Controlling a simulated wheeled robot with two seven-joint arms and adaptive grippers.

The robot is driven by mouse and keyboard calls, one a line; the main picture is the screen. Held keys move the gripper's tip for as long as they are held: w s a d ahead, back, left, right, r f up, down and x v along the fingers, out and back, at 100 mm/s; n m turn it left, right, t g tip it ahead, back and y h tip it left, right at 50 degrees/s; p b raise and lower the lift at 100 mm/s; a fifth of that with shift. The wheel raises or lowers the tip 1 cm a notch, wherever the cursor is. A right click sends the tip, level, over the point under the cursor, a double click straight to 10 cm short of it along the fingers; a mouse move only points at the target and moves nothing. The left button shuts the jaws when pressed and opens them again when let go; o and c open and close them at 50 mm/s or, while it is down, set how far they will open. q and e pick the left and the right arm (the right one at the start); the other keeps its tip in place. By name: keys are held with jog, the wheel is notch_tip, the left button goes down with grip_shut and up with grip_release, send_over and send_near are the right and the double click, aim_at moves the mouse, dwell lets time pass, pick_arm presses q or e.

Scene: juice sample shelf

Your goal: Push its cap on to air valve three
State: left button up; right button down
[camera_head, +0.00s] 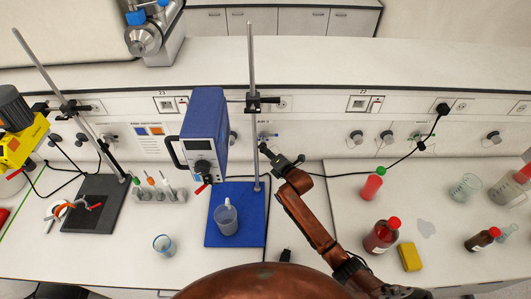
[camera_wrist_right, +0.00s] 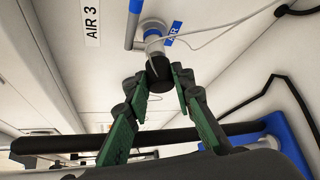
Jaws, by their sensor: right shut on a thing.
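Air valve three (camera_wrist_right: 152,32) is on the white wall panel, with a grey body and a blue lever, beside an "AIR 3" label (camera_wrist_right: 92,22). In the head view it is mostly hidden behind my right gripper and the stand rod. A dark round cap (camera_wrist_right: 158,72) is between the fingertips of my right gripper (camera_wrist_right: 160,80), in line with the valve's outlet. I cannot tell whether the cap is seated or only touching. My right gripper also shows in the head view (camera_head: 283,160), shut on the cap close to the panel. My left gripper is not in view.
A blue instrument (camera_head: 204,130) hangs left of my right gripper on a rod stand with a blue base (camera_head: 255,230). A beaker (camera_head: 226,219) stands on that base. A red-capped bottle (camera_head: 381,237) and yellow block (camera_head: 410,257) are on the right. A thin cord (camera_wrist_right: 215,45) passes near the valve.

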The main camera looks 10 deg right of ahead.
jog(key=shift+w, duration=0.3)
jog(key=c, duration=1.6)
grip_release()
jog(key=v, duration=1.2)
jog(key=shift+d, duration=0.1)
